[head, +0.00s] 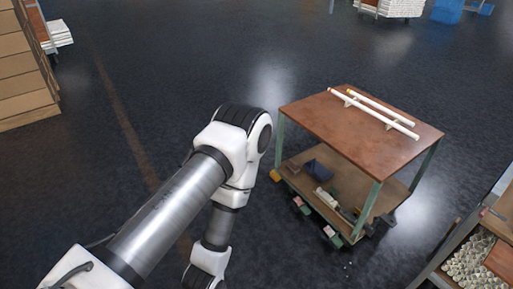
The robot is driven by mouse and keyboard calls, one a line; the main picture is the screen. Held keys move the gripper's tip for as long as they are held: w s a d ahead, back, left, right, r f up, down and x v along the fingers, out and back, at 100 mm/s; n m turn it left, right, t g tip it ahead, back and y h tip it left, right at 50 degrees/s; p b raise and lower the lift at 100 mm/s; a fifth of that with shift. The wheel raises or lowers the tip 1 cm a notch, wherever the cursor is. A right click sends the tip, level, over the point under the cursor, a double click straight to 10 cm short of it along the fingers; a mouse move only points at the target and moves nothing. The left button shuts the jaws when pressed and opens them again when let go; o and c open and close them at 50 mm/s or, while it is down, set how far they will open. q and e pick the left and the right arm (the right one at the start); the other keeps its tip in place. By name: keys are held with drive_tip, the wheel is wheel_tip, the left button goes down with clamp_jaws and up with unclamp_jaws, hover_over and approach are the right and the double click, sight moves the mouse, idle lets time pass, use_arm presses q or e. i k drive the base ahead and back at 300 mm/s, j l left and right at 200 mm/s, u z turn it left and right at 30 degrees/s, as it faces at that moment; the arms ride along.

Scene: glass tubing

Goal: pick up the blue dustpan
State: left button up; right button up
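A dark blue object (317,169), which looks like the blue dustpan, lies on the lower shelf of a small table in the head view. It is small and shadowed, so its shape is hard to make out. My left arm comes in from the lower left and bends down at the picture's middle. Its wrist runs off the bottom edge, so the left gripper is out of view. My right gripper is not in view either.
The cart-like table (330,128) has a brown top with white tubes (375,107) on it. Several small items lie on its lower shelf (345,185). A rack of tubes (468,262) stands at lower right, and wooden steps or boxes (22,75) at upper left. Dark floor (190,60) lies open between.

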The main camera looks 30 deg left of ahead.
sight(319, 164)
drive_tip(key=u, duration=0.45)
drive_tip(key=i+j+z, duration=0.25)
drive_tip(key=i+z, duration=0.15)
drive_tip(key=i, duration=0.3)
drive_tip(key=i+j+z, duration=0.35)
drive_tip(key=i+j, duration=0.15)
drive_tip(key=i, duration=0.15)
drive_tip(key=i+j+z, duration=0.4)
drive_tip(key=i+j, duration=0.2)
